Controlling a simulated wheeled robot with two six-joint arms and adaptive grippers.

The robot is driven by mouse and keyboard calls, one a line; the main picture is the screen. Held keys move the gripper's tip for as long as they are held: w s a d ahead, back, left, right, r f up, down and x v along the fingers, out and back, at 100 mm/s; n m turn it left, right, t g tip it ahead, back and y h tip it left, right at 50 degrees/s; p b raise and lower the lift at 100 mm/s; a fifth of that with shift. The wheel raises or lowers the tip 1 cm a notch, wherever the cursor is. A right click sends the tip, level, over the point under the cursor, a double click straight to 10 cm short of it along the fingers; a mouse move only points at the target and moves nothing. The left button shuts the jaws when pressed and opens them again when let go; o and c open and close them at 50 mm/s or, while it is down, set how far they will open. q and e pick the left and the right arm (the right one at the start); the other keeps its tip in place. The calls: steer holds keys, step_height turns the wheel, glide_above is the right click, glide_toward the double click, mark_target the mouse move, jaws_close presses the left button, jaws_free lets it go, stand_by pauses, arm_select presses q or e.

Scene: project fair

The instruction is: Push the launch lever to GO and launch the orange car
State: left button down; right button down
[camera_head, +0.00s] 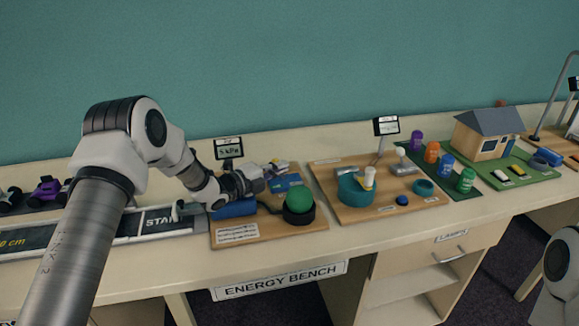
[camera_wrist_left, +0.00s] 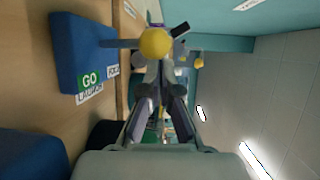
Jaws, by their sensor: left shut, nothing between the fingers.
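The blue launcher box (camera_head: 235,209) sits on a wooden board, partly hidden under my left gripper. In the left wrist view the blue box (camera_wrist_left: 78,52) carries a green GO label (camera_wrist_left: 89,80). A lever sticks out from it, ending in a yellow ball knob (camera_wrist_left: 155,43). My left gripper (camera_head: 270,172) is shut and empty above the board. In the wrist view its closed fingertips (camera_wrist_left: 160,78) lie just by the knob; I cannot tell whether they touch. I cannot make out the orange car. My right gripper is out of view.
The track (camera_head: 120,231) with a START mark runs left from the board. A purple car (camera_head: 47,190) stands behind it. A green dome (camera_head: 299,198) stands right of the gripper, and a small display (camera_head: 229,149) behind. Other exhibits fill the bench further right.

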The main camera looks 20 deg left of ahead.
arm_select(q)
steer(key=v, duration=1)
steer(key=shift+s+a, duration=0.15)
steer(key=shift+s, duration=0.25)
